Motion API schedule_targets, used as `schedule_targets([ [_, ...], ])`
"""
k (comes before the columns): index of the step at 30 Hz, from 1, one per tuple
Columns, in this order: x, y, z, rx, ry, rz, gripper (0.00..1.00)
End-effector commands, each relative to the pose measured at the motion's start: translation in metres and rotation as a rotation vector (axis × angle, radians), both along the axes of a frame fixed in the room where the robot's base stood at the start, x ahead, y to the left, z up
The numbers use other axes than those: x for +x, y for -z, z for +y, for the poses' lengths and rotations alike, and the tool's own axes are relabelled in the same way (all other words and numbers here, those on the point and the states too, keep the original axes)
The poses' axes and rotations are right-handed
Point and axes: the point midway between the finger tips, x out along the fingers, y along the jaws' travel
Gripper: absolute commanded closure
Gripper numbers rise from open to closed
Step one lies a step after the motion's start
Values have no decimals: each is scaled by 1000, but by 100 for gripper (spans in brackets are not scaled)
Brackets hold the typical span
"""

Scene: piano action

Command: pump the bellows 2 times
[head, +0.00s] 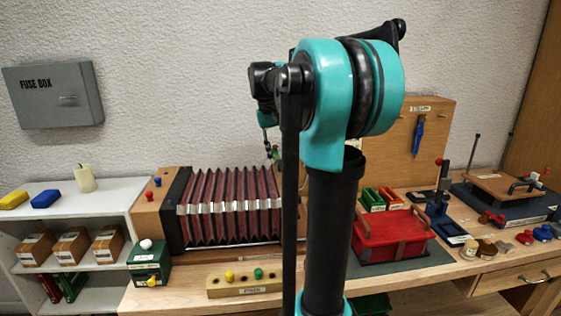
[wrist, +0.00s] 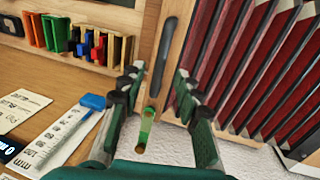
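The bellows (head: 228,205) has dark red folds with pale metal bands and stands on the bench, its folds spread. Its left end is a dark frame by a wooden block; its right end is mostly hidden behind my arm in the head view. In the wrist view the red folds (wrist: 238,60) fill the right side, beside a wooden end board (wrist: 183,47) with a long dark grip or slot (wrist: 164,50). My gripper (wrist: 158,74) is open, its two fingers apart and pointing at this board. I cannot tell whether they touch it. A small green and tan piece (wrist: 146,128) shows between the fingers.
A green box with a white ball (head: 146,245) and a peg board (head: 246,284) stand in front of the bellows. A red case (head: 390,236) is to the right. In the wrist view, a rack of coloured pieces (wrist: 75,38) and a ruler card (wrist: 58,135) lie left.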

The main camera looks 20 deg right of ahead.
Motion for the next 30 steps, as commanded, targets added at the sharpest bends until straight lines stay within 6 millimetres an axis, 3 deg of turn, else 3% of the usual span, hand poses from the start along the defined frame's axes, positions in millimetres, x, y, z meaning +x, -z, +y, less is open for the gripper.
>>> schedule_targets([
  [6, -1, 22, -5, 0, 0, 0, 67],
  [17, -1, 27, -5, 0, 0, 0, 67],
  [25, -1, 27, -5, 0, 0, 0, 99],
  [30, -1, 27, -5, 0, 0, 0, 100],
])
